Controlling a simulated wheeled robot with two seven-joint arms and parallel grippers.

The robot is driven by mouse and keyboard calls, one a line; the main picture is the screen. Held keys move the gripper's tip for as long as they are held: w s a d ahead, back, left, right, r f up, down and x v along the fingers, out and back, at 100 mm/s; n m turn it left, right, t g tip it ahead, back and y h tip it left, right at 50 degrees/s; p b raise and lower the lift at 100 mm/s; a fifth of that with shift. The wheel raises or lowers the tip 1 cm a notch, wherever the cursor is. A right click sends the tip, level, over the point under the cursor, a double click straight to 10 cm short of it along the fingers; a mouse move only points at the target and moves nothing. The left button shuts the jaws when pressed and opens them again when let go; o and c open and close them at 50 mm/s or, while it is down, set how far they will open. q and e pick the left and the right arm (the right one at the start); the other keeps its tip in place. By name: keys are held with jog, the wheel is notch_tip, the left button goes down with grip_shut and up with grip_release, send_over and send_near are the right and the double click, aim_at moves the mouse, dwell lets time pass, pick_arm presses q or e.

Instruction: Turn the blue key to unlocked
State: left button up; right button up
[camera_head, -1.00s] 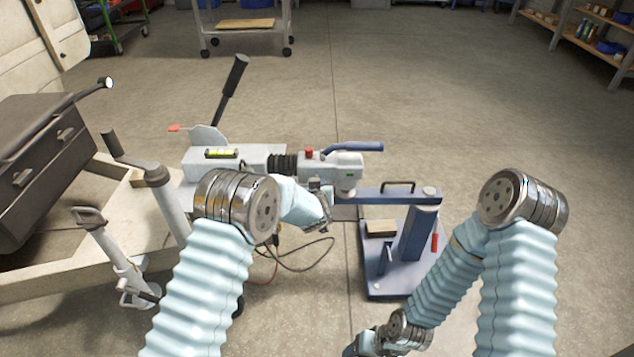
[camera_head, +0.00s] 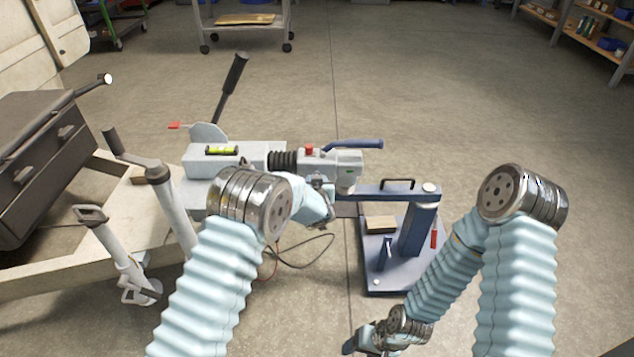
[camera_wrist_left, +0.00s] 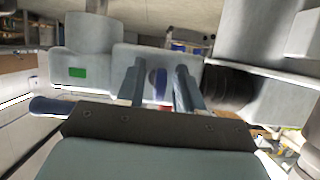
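The blue key (camera_wrist_left: 158,84) shows in the left wrist view on the underside or side of the grey coupling head (camera_wrist_left: 105,72). My left gripper (camera_wrist_left: 160,90) is open, with one finger on each side of the key. A narrow gap shows between the key and the fingers. In the head view my left gripper (camera_head: 325,196) is close against the near side of the coupling head (camera_head: 345,163), and the key is hidden there. My right gripper (camera_head: 352,345) is low at the bottom edge, away from the coupling; its fingers are too small to read.
A blue handle (camera_head: 355,145) and a red button (camera_head: 309,149) sit on top of the coupling. A black bellows (camera_head: 283,160) joins it to the drawbar. A blue stand (camera_head: 412,230) is below right. The jockey wheel post (camera_head: 170,205) stands left of my left arm.

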pick_arm(q)
jog(key=b+v, duration=0.1)
jog(key=v, duration=1.3)
jog(key=shift+w+f, duration=0.1)
jog(key=s+a+f+g+h, duration=0.1)
jog(key=s+a+f+g, duration=0.3)
jog(key=f, duration=0.4)
jog(key=s+a+f+g, duration=0.2)
jog(key=s+a+f, duration=0.2)
jog(key=s+f, duration=0.35)
jog(key=s+a+f+n+g+h, duration=0.1)
jog(key=s+f+g, duration=0.2)
jog(key=s, duration=0.6)
jog(key=s+a+f+g+h, duration=0.1)
jog(key=s+f+g+h, duration=0.1)
jog(key=s, duration=0.7)
notch_tip(320, 180, down, 2)
jog(key=shift+s+f+n+g, duration=0.1)
jog(key=shift+s+n+g, duration=0.25)
jog(key=shift+g, duration=0.55)
